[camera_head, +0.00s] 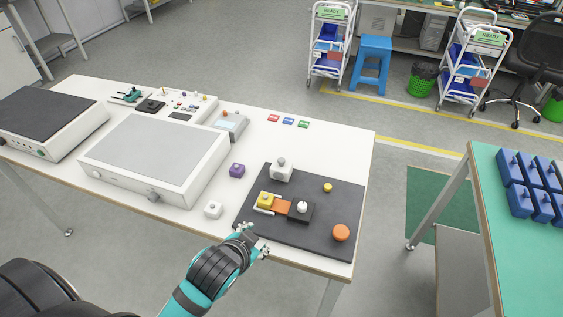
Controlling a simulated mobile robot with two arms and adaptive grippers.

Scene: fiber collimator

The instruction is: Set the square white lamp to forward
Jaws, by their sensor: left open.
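A small square white block with a round top (213,209) stands on the white table near its front edge, left of the dark mat; it looks like the square white lamp, but I cannot tell its setting. A larger white block with a grey knob (281,171) stands at the back left of the mat. My left gripper (256,242) is open and empty at the table's front edge, by the mat's front left corner. It is to the right of and nearer than the small white block, apart from it. My right gripper is not in view.
The dark mat (320,239) holds a yellow block (265,200), an orange piece (282,207), a black block with a white knob (301,211), an orange button (341,232) and a yellow button (327,188). A purple block (237,170) and a large grey-topped box (155,155) stand left.

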